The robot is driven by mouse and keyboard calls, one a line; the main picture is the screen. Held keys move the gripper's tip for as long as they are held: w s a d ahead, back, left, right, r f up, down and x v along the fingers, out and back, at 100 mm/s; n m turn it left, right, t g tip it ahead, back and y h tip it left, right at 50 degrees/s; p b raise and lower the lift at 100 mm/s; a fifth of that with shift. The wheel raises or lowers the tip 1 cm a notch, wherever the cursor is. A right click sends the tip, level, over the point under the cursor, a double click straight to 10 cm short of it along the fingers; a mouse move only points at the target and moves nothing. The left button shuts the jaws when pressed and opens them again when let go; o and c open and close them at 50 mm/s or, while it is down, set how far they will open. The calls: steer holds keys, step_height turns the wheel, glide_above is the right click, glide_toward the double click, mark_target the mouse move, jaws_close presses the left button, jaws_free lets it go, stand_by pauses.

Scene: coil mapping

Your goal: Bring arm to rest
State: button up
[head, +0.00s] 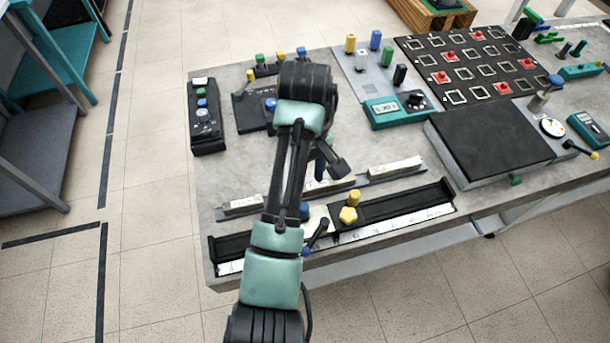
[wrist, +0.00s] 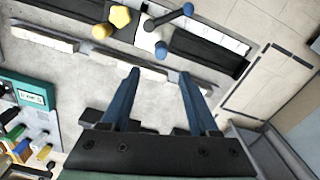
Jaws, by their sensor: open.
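My arm reaches from the bottom of the head view up over the grey workbench (head: 230,170), with its elbow bent above the bench's left part. My gripper (wrist: 159,75) shows in the wrist view with its two blue fingers well apart. Nothing is between them but bare bench top and pale bars behind. In the head view the gripper is mostly hidden by my forearm. Beyond the fingertips is a black rail with a white scale (head: 400,230), bearing a yellow knob (head: 348,215). The rail also shows in the wrist view (wrist: 205,48). The fingers seem apart from it.
Pale bars (head: 395,167) lie behind the rail. A black control box (head: 205,115) stands at the bench's left end. A teal meter (head: 398,110), a dark flat plate (head: 490,140) and a board with red pieces (head: 470,65) lie to the right.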

stand_by(0.3)
steer(key=w+d+r+m+t+h, duration=0.1)
steer(key=w+d+r+m+t, duration=0.1)
steer(key=w+r+t, duration=0.5)
steer(key=w+d+r+m+t, duration=0.1)
steer(key=w+d+r+t, duration=0.2)
steer(key=r, duration=0.8)
step_height(320, 180, up, 19)
steer(key=s+a+m+t, duration=0.1)
steer(key=s+m+t, duration=0.1)
steer(key=t, duration=0.6)
steer(key=s+a+r+t, duration=0.2)
steer(key=s+r+t, duration=0.2)
steer(key=s+r, duration=0.4)
steer(key=s+a+r+m+t+y, duration=0.1)
steer(key=s+r+t, duration=0.4)
steer(key=s+r, duration=0.4)
step_height(320, 180, up, 2)
steer(key=shift+a+r, duration=0.15)
steer(key=shift+a, duration=0.2)
